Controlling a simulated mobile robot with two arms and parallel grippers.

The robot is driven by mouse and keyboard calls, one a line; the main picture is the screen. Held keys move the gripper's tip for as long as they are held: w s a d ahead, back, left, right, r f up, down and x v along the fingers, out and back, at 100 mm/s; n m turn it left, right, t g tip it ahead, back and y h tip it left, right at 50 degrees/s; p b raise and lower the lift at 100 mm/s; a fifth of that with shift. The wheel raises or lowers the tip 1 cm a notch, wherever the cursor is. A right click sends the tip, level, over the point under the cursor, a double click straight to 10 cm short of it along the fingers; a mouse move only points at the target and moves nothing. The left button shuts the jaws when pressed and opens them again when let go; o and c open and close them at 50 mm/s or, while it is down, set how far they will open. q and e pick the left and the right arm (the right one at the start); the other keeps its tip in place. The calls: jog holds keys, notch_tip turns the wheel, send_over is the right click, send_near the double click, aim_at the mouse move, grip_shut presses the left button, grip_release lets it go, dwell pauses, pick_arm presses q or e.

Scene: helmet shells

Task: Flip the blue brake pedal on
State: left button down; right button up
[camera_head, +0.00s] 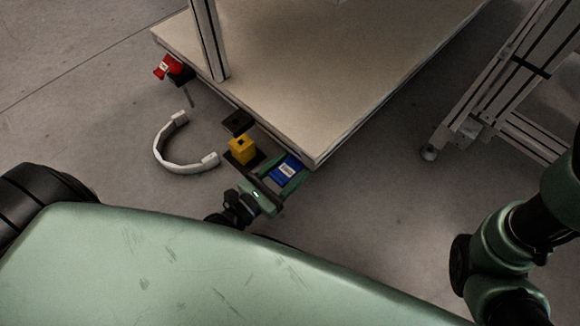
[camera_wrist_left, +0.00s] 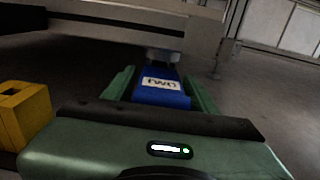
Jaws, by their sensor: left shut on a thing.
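The blue brake pedal (camera_head: 285,169) with a white label sits at the near right corner of the cart, low near the floor. It also shows in the left wrist view (camera_wrist_left: 161,97), with its label facing up, below the cart's edge. My left gripper (camera_head: 288,171) is shut on the pedal, with one green finger on each side of it. In the left wrist view the two fingers of the gripper (camera_wrist_left: 160,88) flank the pedal closely. How far the pedal is tilted is hard to tell.
A yellow block (camera_head: 242,150) sits just left of the gripper, near a white curved handle (camera_head: 170,160). A red pedal (camera_head: 168,67) is at the cart's far left corner. A metal frame (camera_head: 520,90) stands at right.

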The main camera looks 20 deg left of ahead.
aim_at(276, 182)
pick_arm(q)
jog(key=shift+c, duration=2.3)
grip_release()
jog(key=p+v, duration=0.3)
jog(key=v, duration=0.4)
jog(key=shift+r, duration=0.1)
jog(key=shift+s+a, duration=0.15)
jog(key=shift+s, duration=0.25)
jog(key=shift+c, duration=0.3)
